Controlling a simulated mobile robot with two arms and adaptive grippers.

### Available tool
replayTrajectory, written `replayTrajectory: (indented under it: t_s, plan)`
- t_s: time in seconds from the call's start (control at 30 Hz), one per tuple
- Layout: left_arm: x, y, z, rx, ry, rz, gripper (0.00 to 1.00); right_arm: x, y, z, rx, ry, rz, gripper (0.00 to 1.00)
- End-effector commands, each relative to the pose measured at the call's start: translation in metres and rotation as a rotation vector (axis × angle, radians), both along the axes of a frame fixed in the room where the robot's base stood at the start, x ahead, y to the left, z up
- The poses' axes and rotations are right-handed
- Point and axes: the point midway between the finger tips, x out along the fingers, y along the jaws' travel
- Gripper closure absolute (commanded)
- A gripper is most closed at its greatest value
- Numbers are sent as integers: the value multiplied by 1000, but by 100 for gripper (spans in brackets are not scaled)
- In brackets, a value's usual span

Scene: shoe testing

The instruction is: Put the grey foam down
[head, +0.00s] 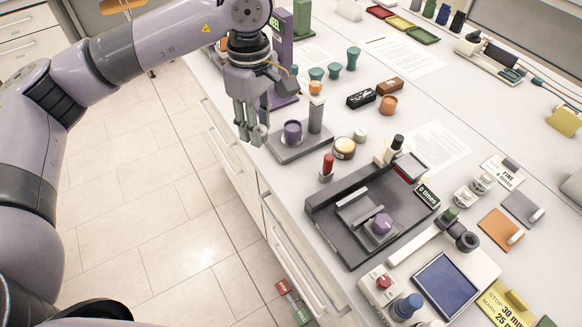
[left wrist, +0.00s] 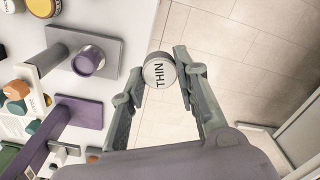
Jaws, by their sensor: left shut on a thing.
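My left gripper (head: 252,135) is shut on a small round piece, and it points down by the table's left edge. In the left wrist view the round piece (left wrist: 160,71) sits between the fingertips (left wrist: 160,88); its pale top reads THIN and its side is dark. In the head view the fingers mostly hide it. I cannot tell whether it is foam. A flat grey square (head: 522,207) lies at the right of the table, beside an orange square (head: 500,229). My right gripper is not in view.
Close right of the gripper, a grey stand (head: 300,146) holds a purple cup (head: 292,132) and a post. A dark tray device (head: 345,246) stands nearer, with a red-capped tube (head: 327,167) behind it. Floor (head: 150,215) lies beyond the table's left edge.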

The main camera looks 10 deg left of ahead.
Motion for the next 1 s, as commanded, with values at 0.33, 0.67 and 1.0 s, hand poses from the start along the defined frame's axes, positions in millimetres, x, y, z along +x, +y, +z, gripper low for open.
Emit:
replayTrajectory:
  t_s: [0.33, 0.67, 1.0]
  plan:
    - [35, -19, 9, -2, 13, 878, 80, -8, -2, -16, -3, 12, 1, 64]
    - [59, -38, 17, -14, 22, 1698, 80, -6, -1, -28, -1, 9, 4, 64]
    - [74, -51, 23, -27, 24, 2311, 80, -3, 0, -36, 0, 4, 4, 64]
